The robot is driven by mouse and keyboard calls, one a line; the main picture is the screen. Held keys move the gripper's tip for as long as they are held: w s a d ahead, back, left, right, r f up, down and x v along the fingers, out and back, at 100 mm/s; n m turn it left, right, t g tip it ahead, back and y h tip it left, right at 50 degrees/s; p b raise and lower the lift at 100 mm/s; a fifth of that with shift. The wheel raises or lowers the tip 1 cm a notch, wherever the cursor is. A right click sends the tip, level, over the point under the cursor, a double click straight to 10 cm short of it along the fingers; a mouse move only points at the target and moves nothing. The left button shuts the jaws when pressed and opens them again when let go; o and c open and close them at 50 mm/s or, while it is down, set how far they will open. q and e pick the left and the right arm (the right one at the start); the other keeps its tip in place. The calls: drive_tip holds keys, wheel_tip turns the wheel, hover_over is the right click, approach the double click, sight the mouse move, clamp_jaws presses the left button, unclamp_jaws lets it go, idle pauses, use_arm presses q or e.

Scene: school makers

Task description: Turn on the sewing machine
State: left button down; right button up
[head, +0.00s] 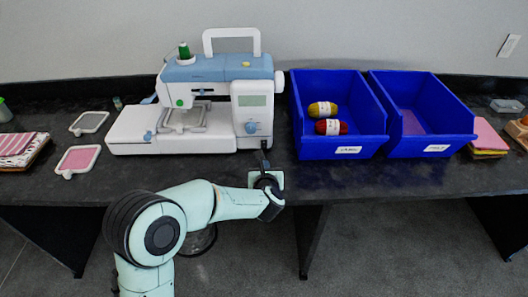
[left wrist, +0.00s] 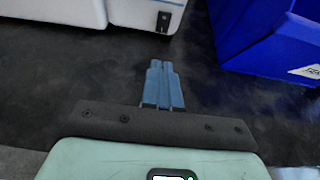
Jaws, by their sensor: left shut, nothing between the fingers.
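The white and blue sewing machine (head: 215,72) stands on the dark table, with a green thread spool on top and a blue dial on its front right. In the left wrist view the machine's lower side (left wrist: 135,12) shows at the top left. A small black switch (left wrist: 163,21) is on that side, near its corner. My left gripper (head: 265,158) is shut and empty, just in front of the machine's lower right corner. Its fingertips (left wrist: 160,64) lie together, apart from the switch and pointing toward the machine's end. My right gripper is not in view.
A blue bin (head: 300,120) with two yarn rolls stands right of the machine, close to my gripper. A second blue bin (head: 455,125) stands beside it. Embroidery frames (head: 78,160) and folded cloth (head: 15,145) lie at left. A narrow table strip separates machine and bin.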

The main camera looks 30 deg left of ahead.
sight(263, 148)
use_arm(q)
drive_tip(key=x, duration=0.6)
drive_tip(key=r+p+x, duration=0.1)
drive_tip(key=x, duration=0.3)
drive_tip(key=shift+w+a, duration=0.2)
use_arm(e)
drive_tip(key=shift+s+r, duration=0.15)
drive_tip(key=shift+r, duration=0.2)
use_arm(q)
drive_tip(key=b, duration=0.4)
drive_tip(key=t+y+b, duration=0.1)
drive_tip(key=b, duration=0.3)
drive_tip(key=shift+w+a+f, duration=0.1)
drive_tip(key=shift+a+f, duration=0.15)
drive_tip(key=shift+f, duration=0.15)
drive_tip(key=shift+r, duration=0.3)
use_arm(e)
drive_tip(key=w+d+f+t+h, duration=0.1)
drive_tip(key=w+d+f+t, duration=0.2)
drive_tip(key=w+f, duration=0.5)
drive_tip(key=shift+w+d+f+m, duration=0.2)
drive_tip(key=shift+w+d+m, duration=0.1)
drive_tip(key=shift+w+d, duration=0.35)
use_arm(q)
drive_tip(key=shift+a, duration=0.1)
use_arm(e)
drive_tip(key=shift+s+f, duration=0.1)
